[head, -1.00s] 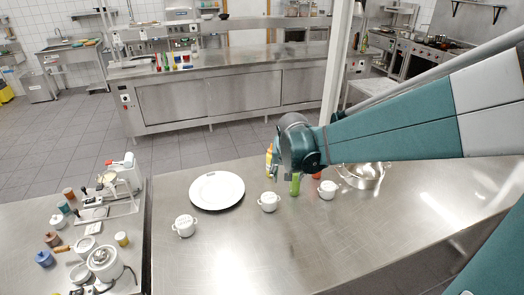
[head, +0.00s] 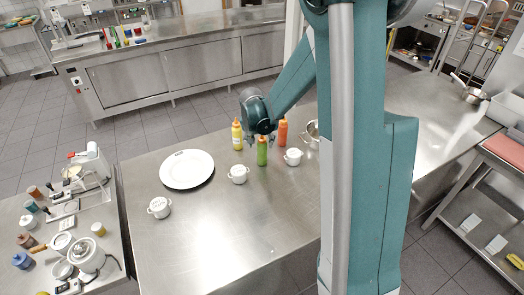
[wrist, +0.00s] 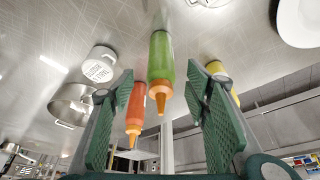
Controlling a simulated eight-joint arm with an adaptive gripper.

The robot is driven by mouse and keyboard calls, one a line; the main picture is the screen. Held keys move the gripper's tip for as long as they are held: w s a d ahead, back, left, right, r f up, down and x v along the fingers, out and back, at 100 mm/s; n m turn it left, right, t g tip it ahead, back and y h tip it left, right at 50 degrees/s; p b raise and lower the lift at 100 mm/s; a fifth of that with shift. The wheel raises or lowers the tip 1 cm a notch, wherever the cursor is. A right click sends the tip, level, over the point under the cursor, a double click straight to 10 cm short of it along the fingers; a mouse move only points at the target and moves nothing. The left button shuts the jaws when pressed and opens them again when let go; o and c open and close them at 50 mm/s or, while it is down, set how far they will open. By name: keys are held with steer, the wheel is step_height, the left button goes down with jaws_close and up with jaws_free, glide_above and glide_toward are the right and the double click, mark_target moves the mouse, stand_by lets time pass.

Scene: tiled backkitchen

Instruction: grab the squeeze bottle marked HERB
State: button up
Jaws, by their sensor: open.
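Three squeeze bottles stand upright on the steel counter (head: 215,235): a yellow one (head: 237,136), a green one (head: 262,154) and a red-orange one (head: 283,131). I cannot read HERB on any of them. My gripper (head: 262,136) is at the bottles, with its fingers partly hidden in the head view. In the wrist view my open gripper (wrist: 165,115) has the green bottle (wrist: 161,60), with its orange nozzle, showing between its fingers. The red-orange bottle (wrist: 137,103) shows nearer the left finger. The yellow bottle (wrist: 216,68) is partly behind the right finger.
A white plate (head: 187,169) lies to the left. A metal pan (wrist: 72,104) is beyond the red-orange bottle.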

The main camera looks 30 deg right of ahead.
mark_target(261, 144)
steer(key=shift+w+d+f, duration=0.1)
steer(key=shift+f, duration=0.1)
steer(key=shift+f, duration=0.1)
steer(key=shift+x, duration=1.15)
steer(key=shift+f, duration=0.15)
steer(key=shift+p+x, duration=0.35)
steer(key=shift+x, duration=2.15)
steer(key=c, duration=1.1)
